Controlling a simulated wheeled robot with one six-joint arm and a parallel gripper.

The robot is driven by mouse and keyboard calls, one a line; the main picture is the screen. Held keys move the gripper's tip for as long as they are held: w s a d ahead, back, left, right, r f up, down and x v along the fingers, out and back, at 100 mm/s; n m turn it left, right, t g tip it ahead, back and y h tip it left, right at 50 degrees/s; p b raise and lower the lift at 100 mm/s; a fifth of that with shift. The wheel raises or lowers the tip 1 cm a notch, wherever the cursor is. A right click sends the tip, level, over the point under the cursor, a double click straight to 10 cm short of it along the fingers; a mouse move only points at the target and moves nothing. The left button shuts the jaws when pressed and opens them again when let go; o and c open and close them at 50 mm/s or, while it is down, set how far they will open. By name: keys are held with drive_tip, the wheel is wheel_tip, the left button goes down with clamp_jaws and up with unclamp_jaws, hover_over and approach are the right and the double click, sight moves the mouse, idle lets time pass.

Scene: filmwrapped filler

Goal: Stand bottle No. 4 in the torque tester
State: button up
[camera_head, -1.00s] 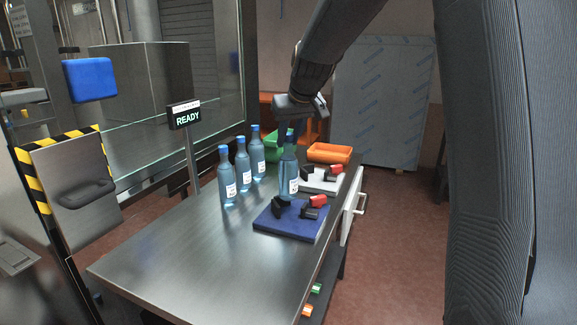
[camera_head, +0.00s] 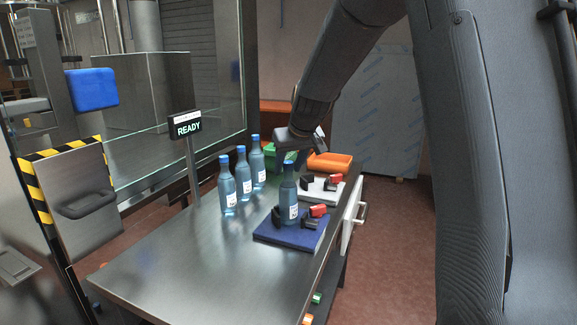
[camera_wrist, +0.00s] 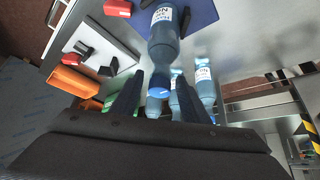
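A blue bottle (camera_head: 289,204) with a white label stands upright on a blue-based fixture (camera_head: 270,232), between its black jaws. It shows in the wrist view (camera_wrist: 163,45), but its label number is not legible to me. My gripper (camera_wrist: 157,100) is open, its two dark fingers apart on either side of the blue cap with gaps visible. In the head view my gripper (camera_head: 300,150) is just above and behind the cap. A second fixture (camera_head: 313,192), white-based with black jaws and a red part, stands behind. Which fixture is the torque tester I cannot tell.
Several similar bottles (camera_head: 243,178) stand in a row to the left. An orange bin (camera_head: 330,162) and a green bin (camera_head: 270,157) are at the back. A READY display (camera_head: 187,127) on a post rises at the left. The front left of the steel table (camera_head: 180,265) is clear.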

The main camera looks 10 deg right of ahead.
drive_tip(key=shift+r, duration=0.15)
drive_tip(key=shift+r, duration=0.2)
drive_tip(key=b+v, duration=0.1)
drive_tip(key=v, duration=1)
drive_tip(key=shift+s+r+b, duration=0.2)
drive_tip(key=shift+r+b, duration=0.1)
drive_tip(key=s+a+f+m+g+h, duration=0.1)
drive_tip(key=s+f+g, duration=0.5)
drive_tip(key=s+f, duration=2)
drive_tip(key=s, duration=0.3)
drive_tip(key=shift+m, duration=0.4)
